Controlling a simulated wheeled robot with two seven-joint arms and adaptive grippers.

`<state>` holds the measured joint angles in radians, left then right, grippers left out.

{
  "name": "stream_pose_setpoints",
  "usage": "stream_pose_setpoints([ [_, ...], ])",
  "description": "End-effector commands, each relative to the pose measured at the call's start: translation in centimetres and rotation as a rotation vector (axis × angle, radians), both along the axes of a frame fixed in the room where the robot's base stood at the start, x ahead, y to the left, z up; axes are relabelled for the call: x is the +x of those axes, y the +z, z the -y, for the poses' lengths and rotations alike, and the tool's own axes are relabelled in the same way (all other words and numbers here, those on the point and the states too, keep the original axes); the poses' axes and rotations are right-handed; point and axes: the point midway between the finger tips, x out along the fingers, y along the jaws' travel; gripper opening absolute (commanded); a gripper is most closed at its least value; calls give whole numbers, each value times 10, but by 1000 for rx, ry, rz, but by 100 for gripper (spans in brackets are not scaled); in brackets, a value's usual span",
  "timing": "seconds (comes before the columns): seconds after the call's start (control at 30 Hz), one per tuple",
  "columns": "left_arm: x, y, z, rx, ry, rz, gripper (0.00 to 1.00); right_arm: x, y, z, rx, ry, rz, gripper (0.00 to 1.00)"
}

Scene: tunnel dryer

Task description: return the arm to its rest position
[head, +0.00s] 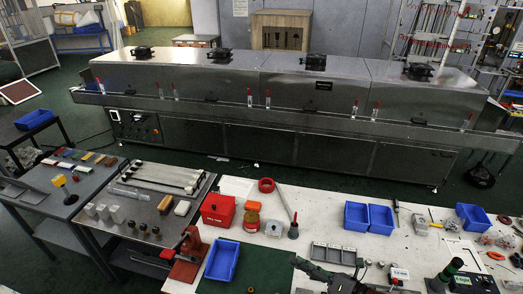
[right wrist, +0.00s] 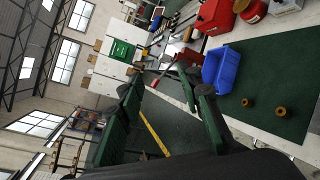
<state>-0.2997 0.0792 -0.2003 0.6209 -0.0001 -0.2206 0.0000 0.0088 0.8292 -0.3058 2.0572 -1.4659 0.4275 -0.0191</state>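My right gripper (head: 312,269) shows at the bottom edge of the head view, dark and partly cut off, over the front of the white workbench (head: 260,190). In the right wrist view my right gripper (right wrist: 165,93) has its two green fingers well apart with nothing held between them. The gripper looks out past the bench, with a blue bin (right wrist: 221,70) beside one finger; I cannot tell how far apart they are. My left gripper is in neither view.
A green mat (right wrist: 265,85) carries the blue bin and two small brown rings (right wrist: 281,112). A red box (head: 218,210), a grey divided tray (head: 334,254) and more blue bins (head: 380,219) stand on the bench. The long steel dryer (head: 290,100) stands behind.

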Motion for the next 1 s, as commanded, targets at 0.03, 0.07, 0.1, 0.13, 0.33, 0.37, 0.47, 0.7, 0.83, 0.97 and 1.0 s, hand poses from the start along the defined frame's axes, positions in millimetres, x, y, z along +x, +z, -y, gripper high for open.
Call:
stream_pose_setpoints([
  [0.03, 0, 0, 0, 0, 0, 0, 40, 5, 27, 6, 160, -80, -7, 33],
  [0.07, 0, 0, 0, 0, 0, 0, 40, 9, 43, 15, 256, -134, -12, 33],
  [0.1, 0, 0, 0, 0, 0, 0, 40, 15, 60, 31, 380, -212, -25, 33],
  [0.13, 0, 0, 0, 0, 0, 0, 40, 20, 70, 45, 471, -273, -39, 33],
  [0.33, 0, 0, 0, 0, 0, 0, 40, 31, 65, 175, 1008, -741, -209, 33],
  [0.37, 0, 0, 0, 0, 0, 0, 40, 28, 53, 194, 1074, -815, -244, 33],
  [0.47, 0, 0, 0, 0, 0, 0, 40, 9, 5, 245, 1258, -1052, -376, 33],
  [0.7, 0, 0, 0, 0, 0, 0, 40, -79, -131, 292, 1523, -1560, -755, 33],
  [0.83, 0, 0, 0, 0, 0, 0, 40, -127, -180, 284, 1570, -1744, -939, 33],
  [0.97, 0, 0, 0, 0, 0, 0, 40, -166, -211, 270, 1582, -1874, -1088, 33],
  [1.0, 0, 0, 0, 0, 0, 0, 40, -176, -218, 265, 1582, -1906, -1128, 33],
])
